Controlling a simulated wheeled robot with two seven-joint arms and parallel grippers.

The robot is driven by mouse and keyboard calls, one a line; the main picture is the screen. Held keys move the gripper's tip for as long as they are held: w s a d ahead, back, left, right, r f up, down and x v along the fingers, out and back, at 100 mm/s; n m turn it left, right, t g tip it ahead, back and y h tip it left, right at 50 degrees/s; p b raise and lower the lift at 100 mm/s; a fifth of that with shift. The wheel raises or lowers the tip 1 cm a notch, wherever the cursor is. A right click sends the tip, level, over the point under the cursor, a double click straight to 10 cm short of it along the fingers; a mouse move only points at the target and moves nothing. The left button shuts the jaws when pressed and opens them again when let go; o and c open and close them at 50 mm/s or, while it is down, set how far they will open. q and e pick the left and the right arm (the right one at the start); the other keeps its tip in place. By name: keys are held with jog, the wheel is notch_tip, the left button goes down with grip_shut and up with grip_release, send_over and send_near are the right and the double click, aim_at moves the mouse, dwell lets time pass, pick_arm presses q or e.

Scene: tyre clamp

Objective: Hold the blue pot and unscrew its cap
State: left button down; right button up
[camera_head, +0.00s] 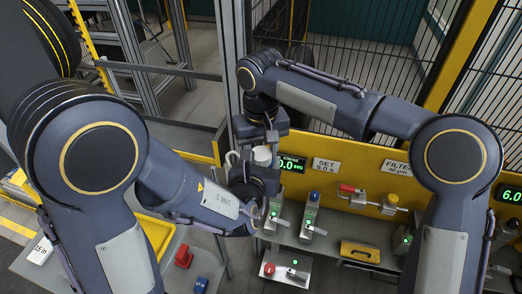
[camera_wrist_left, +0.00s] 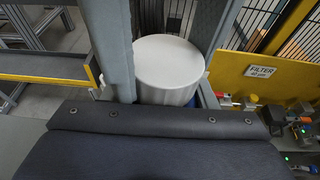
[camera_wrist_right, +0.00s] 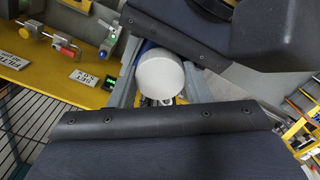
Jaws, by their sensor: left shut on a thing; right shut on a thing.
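The blue pot shows only as a small blue strip (camera_wrist_left: 192,102) under its white cap (camera_wrist_left: 168,62) in the left wrist view. A bit of blue also shows beside the cap in the right wrist view. The white cap (camera_head: 262,155) is round and smooth, and sits between my two grippers in the head view. My left gripper (camera_head: 256,176) is low, shut on the pot, whose body it mostly hides. My right gripper (camera_head: 266,147) comes from above and behind, shut with its fingers on either side of the cap (camera_wrist_right: 160,75).
Behind the grippers is a yellow panel with a display (camera_head: 291,164) and a SET sign (camera_head: 326,166). A bench holds clamps (camera_head: 310,215) and a yellow block (camera_head: 360,251). At lower left are a yellow tray (camera_head: 152,236) and a red block (camera_head: 184,256). Wire fencing stands behind.

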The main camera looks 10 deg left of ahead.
jog(key=o, duration=1.1)
jog(key=shift+r, duration=0.1)
notch_tip(320, 180, up, 4)
jog(key=shift+s, duration=0.1)
jog(key=shift+r, duration=0.2)
jog(key=shift+c, duration=0.6)
jog(key=m, duration=0.1)
jog(key=r+m, duration=0.1)
jog(key=m, duration=0.1)
notch_tip(320, 180, up, 2)
jog(key=m, duration=0.3)
jog(key=shift+m, duration=0.3)
jog(key=shift+f, duration=3.85)
